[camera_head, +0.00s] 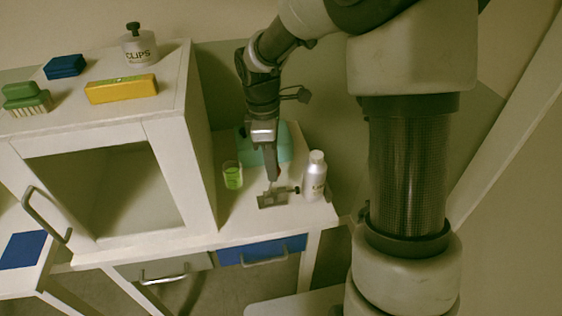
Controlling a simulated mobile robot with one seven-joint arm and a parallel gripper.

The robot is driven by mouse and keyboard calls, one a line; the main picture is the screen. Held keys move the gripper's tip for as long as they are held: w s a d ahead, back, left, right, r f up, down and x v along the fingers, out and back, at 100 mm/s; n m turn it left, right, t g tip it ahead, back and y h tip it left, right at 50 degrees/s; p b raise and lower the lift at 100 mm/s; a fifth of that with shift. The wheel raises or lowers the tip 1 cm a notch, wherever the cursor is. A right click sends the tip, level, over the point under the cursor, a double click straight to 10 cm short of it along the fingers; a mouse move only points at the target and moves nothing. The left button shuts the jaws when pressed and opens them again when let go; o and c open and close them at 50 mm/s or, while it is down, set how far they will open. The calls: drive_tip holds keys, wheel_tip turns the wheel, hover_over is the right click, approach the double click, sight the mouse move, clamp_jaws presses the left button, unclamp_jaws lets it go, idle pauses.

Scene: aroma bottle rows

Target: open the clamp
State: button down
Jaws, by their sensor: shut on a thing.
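My gripper (272,177) points down over the right part of the white counter. It is shut on the upper part of the clamp, a small dark metal piece. The clamp's base (272,200) rests on the counter near its front edge. The fingers hide part of the clamp, and it is too small here to tell whether its jaw is open or closed.
A white bottle (315,178) stands close right of the clamp, a green cup (232,175) to its left. A teal object (284,142) is behind my gripper.

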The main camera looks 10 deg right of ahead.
drive_tip(key=shift+a+r+h, duration=0.1)
drive_tip(key=shift+a+h, duration=0.7)
drive_tip(key=c, duration=1.5)
unclamp_jaws()
drive_tip(key=shift+o, duration=0.2)
drive_tip(key=p+v, duration=0.3)
drive_tip(key=v, duration=1.4)
drive_tip(key=shift+a+r, duration=0.15)
drive_tip(key=shift+a, duration=0.05)
